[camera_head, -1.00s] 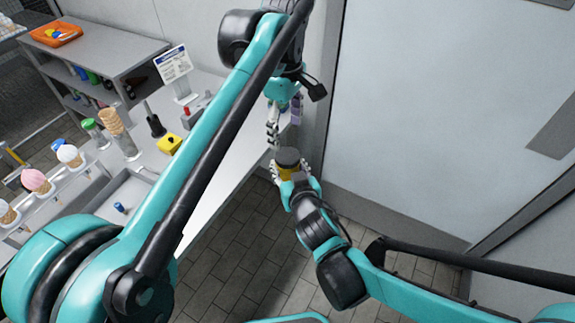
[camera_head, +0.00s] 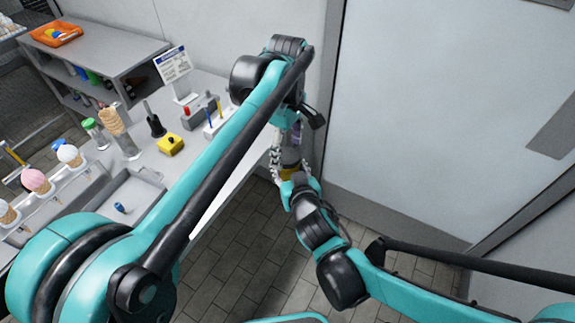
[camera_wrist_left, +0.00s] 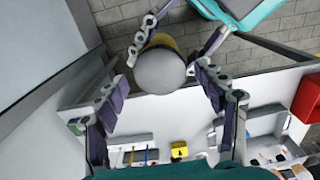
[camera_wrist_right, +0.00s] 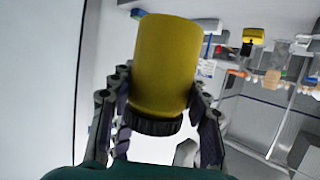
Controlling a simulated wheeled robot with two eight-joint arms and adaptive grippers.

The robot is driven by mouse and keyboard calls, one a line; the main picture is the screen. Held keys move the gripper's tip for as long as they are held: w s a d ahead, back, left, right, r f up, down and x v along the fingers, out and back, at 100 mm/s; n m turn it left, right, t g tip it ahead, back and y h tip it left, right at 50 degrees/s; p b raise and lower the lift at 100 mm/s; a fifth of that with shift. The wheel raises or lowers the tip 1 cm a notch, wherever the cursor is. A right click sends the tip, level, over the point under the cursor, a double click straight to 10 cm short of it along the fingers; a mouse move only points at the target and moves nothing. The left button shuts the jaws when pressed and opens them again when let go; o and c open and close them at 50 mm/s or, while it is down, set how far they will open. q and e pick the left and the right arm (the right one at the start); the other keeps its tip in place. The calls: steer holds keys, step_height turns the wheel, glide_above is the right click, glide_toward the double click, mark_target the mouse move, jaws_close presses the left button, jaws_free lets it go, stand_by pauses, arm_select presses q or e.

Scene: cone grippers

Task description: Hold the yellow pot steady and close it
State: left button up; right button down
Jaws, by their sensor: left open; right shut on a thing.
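The yellow pot (camera_wrist_right: 166,62) is a cylinder with a dark ridged lid (camera_wrist_right: 152,122) at its top end, low in the inverted right wrist view. My right gripper (camera_wrist_right: 158,95) is shut around the pot's sides and holds it off the table. In the left wrist view the lid's round grey top (camera_wrist_left: 160,71) faces me, with a yellow strip of pot (camera_wrist_left: 163,42) behind it. My left gripper (camera_wrist_left: 155,80) is open, its fingers on either side of the lid near their tips. In the head view the pot (camera_head: 290,173) is partly hidden by fingers. I cannot tell how tightly the lid sits.
The bench at left holds a yellow block with a black knob (camera_head: 170,145), a cone stack (camera_head: 113,121), ice-cream cones (camera_head: 38,181) and a sign (camera_head: 172,65). An orange tray (camera_head: 56,34) sits on the back shelf. A pale door (camera_head: 450,110) stands at right; open floor lies below the pot.

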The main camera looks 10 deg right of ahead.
arm_select(q)
steer(key=shift+f, duration=0.45)
steer(key=c, duration=1.2)
steer(key=m, duration=1.6)
steer(key=shift+m, duration=0.4)
steer(key=m, duration=0.5)
steer(key=shift+f+m, duration=0.1)
steer(key=shift+m, duration=0.2)
steer(key=o, duration=1.3)
